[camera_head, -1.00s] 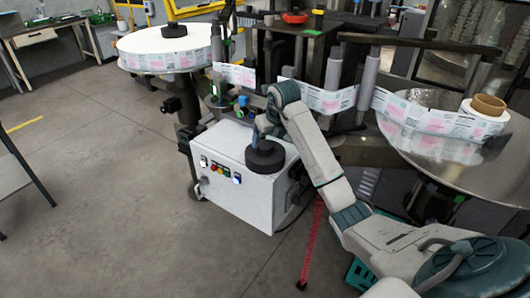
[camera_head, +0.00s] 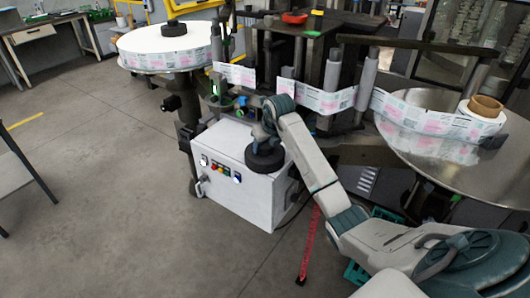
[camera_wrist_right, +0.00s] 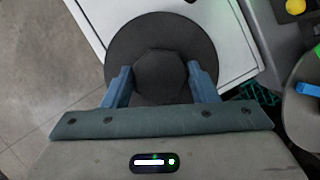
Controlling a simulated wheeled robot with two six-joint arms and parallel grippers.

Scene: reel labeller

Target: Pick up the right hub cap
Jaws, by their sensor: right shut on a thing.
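The right hub cap (camera_head: 265,160) is a dark round disc with a raised centre knob. It is at the top of the white control box (camera_head: 228,150), near its front right edge; I cannot tell whether it touches the box. In the right wrist view the hub cap (camera_wrist_right: 160,38) lies between the two blue fingers of my right gripper (camera_wrist_right: 160,84), which are shut on its knob. In the head view the arm hides most of the right gripper (camera_head: 262,140). Another dark hub cap (camera_head: 174,29) sits on the white label reel at the left. My left gripper is not in view.
The label web (camera_head: 320,100) runs across the machine from the left reel (camera_head: 140,45) to the steel disc (camera_head: 480,185) at the right, with a cardboard core (camera_head: 486,105) on it. Buttons are on the box front.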

